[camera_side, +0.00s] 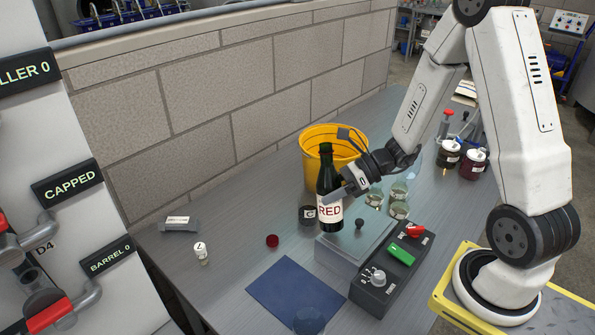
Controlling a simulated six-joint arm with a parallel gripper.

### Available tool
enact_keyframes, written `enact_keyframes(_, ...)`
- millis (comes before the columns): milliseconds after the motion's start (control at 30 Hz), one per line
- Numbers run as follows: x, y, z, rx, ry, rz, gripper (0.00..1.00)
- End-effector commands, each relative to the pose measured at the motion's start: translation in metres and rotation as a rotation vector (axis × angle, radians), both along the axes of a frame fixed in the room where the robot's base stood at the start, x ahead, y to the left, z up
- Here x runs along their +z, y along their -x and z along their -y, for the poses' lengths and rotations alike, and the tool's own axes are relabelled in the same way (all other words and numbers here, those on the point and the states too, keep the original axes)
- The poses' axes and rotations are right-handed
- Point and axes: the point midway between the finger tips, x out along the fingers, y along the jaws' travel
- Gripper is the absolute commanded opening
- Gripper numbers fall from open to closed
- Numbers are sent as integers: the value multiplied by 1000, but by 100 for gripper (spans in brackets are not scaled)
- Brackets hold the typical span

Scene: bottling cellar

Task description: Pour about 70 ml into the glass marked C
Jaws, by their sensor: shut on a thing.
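A dark bottle (327,178) with a white label reading RED stands upright in front of the yellow bucket. My gripper (343,191) is shut on it from the right side. I cannot tell whether its base touches the bench. Several small clear glasses (399,209) stand just right of the bottle, and their marks are too small to read. A small dark object (308,215) with a pale letter tag, perhaps C, sits left of the bottle, partly beside it. I cannot tell which glass is marked C. No stream of liquid shows.
A yellow bucket (316,136) stands behind the bottle. A grey platform (340,250) and a control box (392,270) with red and green controls are in front. A blue mat (285,290) lies front left, with a clear round item (309,320) at its edge. Dark jars (449,154) stand back right.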

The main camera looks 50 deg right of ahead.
Motion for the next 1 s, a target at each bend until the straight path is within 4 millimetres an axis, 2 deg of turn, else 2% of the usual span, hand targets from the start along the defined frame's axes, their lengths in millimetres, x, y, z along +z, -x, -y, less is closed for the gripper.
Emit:
enact_keyframes(600, 1, -4, 3, -3, 101, 215, 0)
enact_keyframes(1000, 0, -5, 3, -3, 122, 258, 0)
